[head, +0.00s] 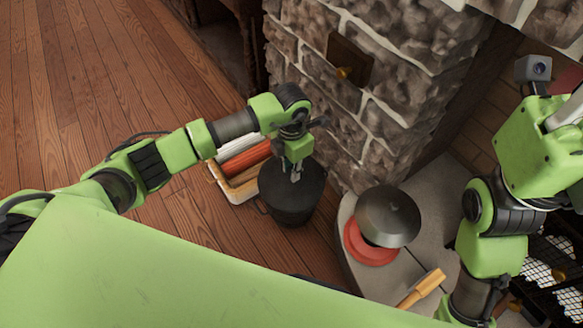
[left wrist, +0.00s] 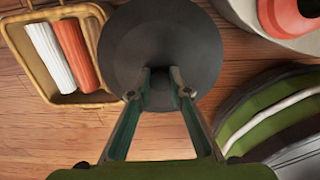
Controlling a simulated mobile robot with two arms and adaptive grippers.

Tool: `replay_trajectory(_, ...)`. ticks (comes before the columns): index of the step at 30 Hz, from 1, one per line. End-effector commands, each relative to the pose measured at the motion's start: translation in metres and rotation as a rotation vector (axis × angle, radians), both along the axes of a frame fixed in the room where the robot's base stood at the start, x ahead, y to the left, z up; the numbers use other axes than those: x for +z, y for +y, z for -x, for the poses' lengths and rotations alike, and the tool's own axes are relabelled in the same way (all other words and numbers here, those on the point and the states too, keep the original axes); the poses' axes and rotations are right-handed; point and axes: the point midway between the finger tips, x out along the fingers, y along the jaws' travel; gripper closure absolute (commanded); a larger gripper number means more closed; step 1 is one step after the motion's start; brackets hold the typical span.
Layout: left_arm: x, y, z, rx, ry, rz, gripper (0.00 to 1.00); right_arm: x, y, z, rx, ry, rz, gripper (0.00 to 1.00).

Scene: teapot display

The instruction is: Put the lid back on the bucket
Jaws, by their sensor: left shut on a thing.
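The bucket (head: 290,215) is dark and stands on the wooden floor beside the stone pillar. The dark round lid (head: 312,183) is over its top in the head view; I cannot tell if it rests on the rim or hangs just above. In the left wrist view the lid (left wrist: 165,40) is a wide disc that hides the bucket. My left gripper (head: 295,175) points down at the lid's middle. Its fingers (left wrist: 160,88) are shut on the lid's knob, which they partly hide. My right arm shows at the right; its gripper is not visible.
A tray (head: 232,192) with white and orange rolls stands left of the bucket. Right of it, a grey stone ledge (head: 415,265) bears a red dish (head: 365,247), a dark dome (head: 388,215) and a wooden-handled tool (head: 425,285). The stone pillar (head: 345,125) rises behind. Floor at left is clear.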

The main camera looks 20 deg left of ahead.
Motion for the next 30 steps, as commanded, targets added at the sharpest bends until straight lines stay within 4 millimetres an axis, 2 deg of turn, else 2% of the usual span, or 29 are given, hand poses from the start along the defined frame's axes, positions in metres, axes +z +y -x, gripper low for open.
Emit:
replay_trajectory(7,0.0000,0.0000,0.0000,0.000,0.000,0.000,1.00,-0.0036,0.0000,-0.0028,0.000,0.015,-0.001,0.69)
replay_trajectory(8,0.0000,0.0000,0.0000,0.000,0.000,0.000,0.77,-0.0036,0.0000,-0.0028,0.000,0.015,-0.001,0.69)
replay_trajectory(9,0.0000,-0.0001,0.0001,0.000,0.001,0.001,0.67,-0.0036,0.0000,-0.0028,0.000,0.015,-0.001,0.69)
replay_trajectory(10,0.0000,-0.0001,0.0001,0.000,0.001,0.001,0.63,-0.0035,0.0001,-0.0028,0.000,0.015,-0.001,0.69)
replay_trajectory(17,-0.0002,0.0000,0.0003,0.000,0.001,0.001,0.63,-0.0030,0.0001,-0.0024,0.000,0.013,0.000,0.69)
replay_trajectory(20,-0.0006,0.0001,0.0006,0.000,0.001,0.000,0.46,-0.0024,0.0001,-0.0019,0.000,0.010,0.000,0.69)
replay_trajectory(30,0.0009,0.0000,0.0004,0.000,0.001,0.000,0.46,0.0008,0.0003,-0.0003,0.000,0.000,0.001,0.69)
